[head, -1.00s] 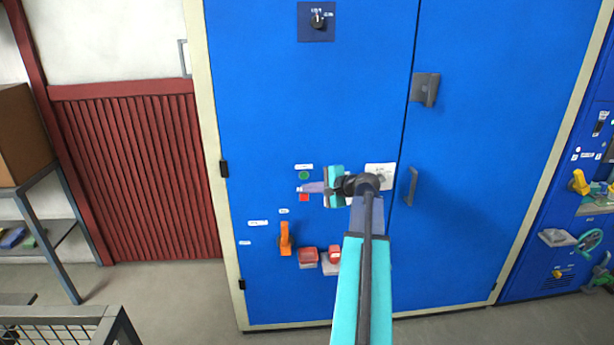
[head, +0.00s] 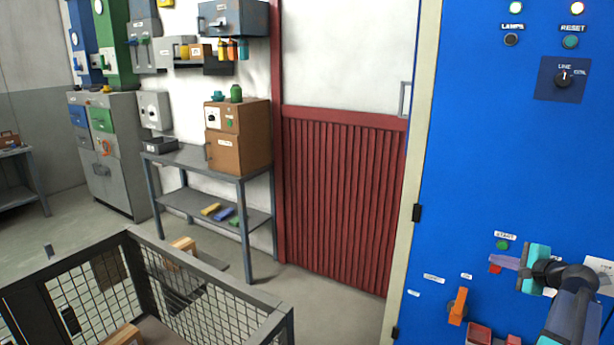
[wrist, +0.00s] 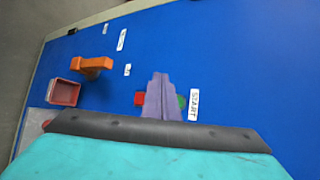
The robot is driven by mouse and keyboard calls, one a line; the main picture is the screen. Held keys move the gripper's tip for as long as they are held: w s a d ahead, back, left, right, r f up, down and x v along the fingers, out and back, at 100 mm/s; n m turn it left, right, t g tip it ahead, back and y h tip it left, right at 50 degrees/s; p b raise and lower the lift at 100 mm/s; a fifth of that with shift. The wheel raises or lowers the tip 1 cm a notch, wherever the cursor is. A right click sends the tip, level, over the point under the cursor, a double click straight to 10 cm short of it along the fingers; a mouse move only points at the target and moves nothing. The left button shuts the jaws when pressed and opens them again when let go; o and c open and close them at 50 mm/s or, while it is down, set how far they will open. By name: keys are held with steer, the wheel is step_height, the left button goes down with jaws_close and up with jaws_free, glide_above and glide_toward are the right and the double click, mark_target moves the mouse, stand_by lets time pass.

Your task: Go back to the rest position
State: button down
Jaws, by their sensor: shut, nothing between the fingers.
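My gripper (head: 509,262) is shut and empty in front of the blue cabinet (head: 475,150), at the lower right of the head view. Its fingertips overlap the area of the green button (head: 502,245) labelled START and the red button (head: 495,269). In the wrist view the shut purple fingers (wrist: 159,95) point at the blue panel, between the red button (wrist: 140,98) and the green button (wrist: 182,101). I cannot tell whether the fingertips touch the panel. The orange handle (head: 458,306) is left of and below my gripper.
A wire mesh cage (head: 215,300) stands at the lower left. A grey shelf table (head: 205,160) with a brown box (head: 238,140) stands before the white wall, beside a red slatted panel (head: 345,195). Grey cabinets (head: 115,155) stand further left. Open floor (head: 330,300) lies between cage and blue cabinet.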

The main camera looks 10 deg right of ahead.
steer(key=w+a+f+n+g+y, duration=0.15)
steer(key=w+a+f, duration=0.35)
steer(key=a+f, duration=0.55)
steer(key=w+a+f+n+g+y, duration=0.1)
steer(key=w+a+f+y, duration=0.25)
steer(key=a+f, duration=0.65)
steer(key=s+a+f+n+g, duration=0.1)
steer(key=s+a+f+g, duration=0.1)
steer(key=a+f, duration=0.45)
steer(key=s+a+f+n+g+y, duration=0.15)
steer(key=a+f, duration=0.25)
steer(key=a, duration=0.6)
steer(key=s+a+f+n+g, duration=0.1)
steer(key=s+a+f+g, duration=0.15)
steer(key=a+f, duration=0.4)
steer(key=s+a+f+n+g+h, duration=0.1)
steer(key=s+a+f+n+g, duration=0.2)
steer(key=s+a+f, duration=0.55)
steer(key=s+a+f+n+g+h, duration=0.1)
steer(key=s+a+f+n+g, duration=0.3)
steer(key=s, duration=0.7)
steer(key=s+a+f+n+g+h, duration=0.1)
steer(key=s+f+n+g+h, duration=0.2)
steer(key=s, duration=0.9)
steer(key=s+d+n+h, duration=0.1)
steer(key=s+d+n, duration=0.4)
steer(key=shift+s+d+f+n+h, duration=0.3)
steer(key=shift+d+f+h, duration=0.05)
